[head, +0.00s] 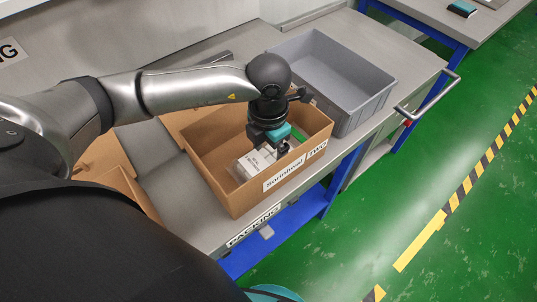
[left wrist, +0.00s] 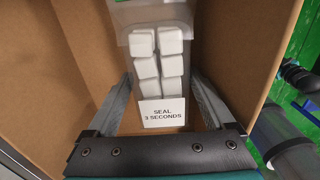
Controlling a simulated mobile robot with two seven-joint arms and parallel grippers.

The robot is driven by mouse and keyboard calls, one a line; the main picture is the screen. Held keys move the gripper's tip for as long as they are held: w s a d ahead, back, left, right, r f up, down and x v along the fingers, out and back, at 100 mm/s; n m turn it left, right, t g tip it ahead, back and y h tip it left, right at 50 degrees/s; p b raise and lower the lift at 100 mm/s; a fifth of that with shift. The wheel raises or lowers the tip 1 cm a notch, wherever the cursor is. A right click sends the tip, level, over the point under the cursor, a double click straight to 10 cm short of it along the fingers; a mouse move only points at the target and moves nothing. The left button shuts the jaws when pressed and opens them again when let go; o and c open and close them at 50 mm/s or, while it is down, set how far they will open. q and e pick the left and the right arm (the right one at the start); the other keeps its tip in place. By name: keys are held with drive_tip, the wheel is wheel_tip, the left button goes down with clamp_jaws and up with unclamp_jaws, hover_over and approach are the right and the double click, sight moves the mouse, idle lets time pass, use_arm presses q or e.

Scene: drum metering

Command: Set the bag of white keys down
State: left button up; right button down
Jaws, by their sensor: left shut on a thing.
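The bag of white keys (head: 252,163) is inside a cardboard box (head: 213,178) with a printed label on its front wall. In the left wrist view the clear bag (left wrist: 158,68) shows several white blocks and a tag reading "SEAL 3 SECONDS". My left gripper (head: 268,150) reaches down into the box from above. Its fingers (left wrist: 160,92) stand on both sides of the bag and are shut on it. The bag's underside is hidden, so I cannot tell whether it touches the box floor.
A grey plastic bin (head: 349,112) stands right behind the box. Another open cardboard box (head: 108,160) is at the left. Something green (head: 299,131) lies in the labelled box beside the gripper. The bench front carries a "PACKING" sign (head: 254,226); green floor lies beyond.

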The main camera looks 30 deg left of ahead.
sight(269, 153)
use_arm(q)
drive_tip(key=shift+f, duration=0.4)
drive_tip(key=shift+f, duration=0.15)
drive_tip(key=o, duration=1.5)
drive_tip(key=shift+r, duration=0.5)
wheel_tip(269, 153, up, 12)
drive_tip(key=shift+f+p, duration=0.25)
drive_tip(key=shift+p, duration=0.5)
